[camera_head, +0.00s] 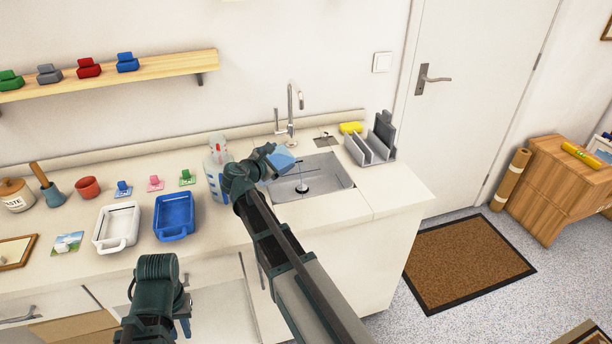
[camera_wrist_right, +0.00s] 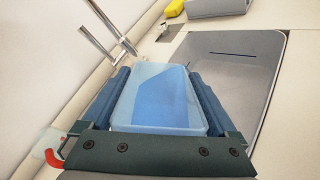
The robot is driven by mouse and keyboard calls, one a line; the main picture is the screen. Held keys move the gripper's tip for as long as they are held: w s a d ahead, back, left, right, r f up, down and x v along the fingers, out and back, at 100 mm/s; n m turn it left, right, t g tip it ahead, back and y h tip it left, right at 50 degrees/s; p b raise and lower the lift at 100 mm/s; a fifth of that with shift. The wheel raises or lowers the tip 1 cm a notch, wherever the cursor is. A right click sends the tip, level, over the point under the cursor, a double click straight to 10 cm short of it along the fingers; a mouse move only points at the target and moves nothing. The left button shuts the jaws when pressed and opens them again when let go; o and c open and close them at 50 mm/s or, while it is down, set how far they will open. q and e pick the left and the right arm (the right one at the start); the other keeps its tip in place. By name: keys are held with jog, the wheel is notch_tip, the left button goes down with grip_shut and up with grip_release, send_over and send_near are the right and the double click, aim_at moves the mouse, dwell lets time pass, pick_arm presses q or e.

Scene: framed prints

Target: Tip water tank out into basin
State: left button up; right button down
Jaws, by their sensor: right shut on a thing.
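The water tank, a translucent light-blue box, shows in the head view (camera_head: 281,160) over the left part of the basin (camera_head: 341,182). My right gripper (camera_head: 264,166) is shut on it. In the right wrist view the tank (camera_wrist_right: 165,98) sits between the two dark blue fingers of the right gripper (camera_wrist_right: 160,85), with the grey basin (camera_wrist_right: 262,75) below and to the right. I cannot tell how much water the tank holds or its exact tilt. My left gripper (camera_head: 182,322) is low in front of the counter, its fingers mostly hidden.
A chrome faucet (camera_head: 290,112) stands behind the basin. A spray bottle (camera_head: 213,170) stands left of my right gripper. A grey rack (camera_head: 372,145) and a yellow sponge (camera_head: 350,128) are at the right. A blue tray (camera_head: 174,227) and a white tray (camera_head: 104,240) lie left.

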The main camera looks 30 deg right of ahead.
aim_at(291, 159)
jog(key=shift+s+d+f+m+y, duration=0.3)
jog(key=shift+d+m, duration=0.15)
jog(key=shift+m, duration=0.15)
dwell(0.8)
jog(key=shift+s+d+f+m+y+p, duration=0.2)
jog(key=shift+d+f+m+y+p, duration=0.1)
jog(key=shift+f+m+y, duration=0.15)
dwell(1.4)
jog(key=shift+s+d+r+m+t+y+p, duration=0.3)
jog(key=shift+d+m+y+p, duration=0.1)
jog(key=shift+m+y+p, duration=0.2)
jog(key=shift+s+d+r+m+t+y+p, duration=0.2)
jog(key=shift+d+m+t+y+p, duration=0.2)
jog(key=shift+p, duration=0.25)
dwell(1.7)
jog(key=shift+s+d+r+m+y+p, duration=0.1)
jog(key=shift+s+d+m+y+p, duration=0.1)
jog(key=shift+s+d+m+y, duration=0.25)
jog(key=shift+s+d+r+m+y+p, duration=0.1)
jog(key=shift+s+d+m+y+p, duration=0.15)
jog(key=shift+d, duration=0.25)
dwell(0.9)
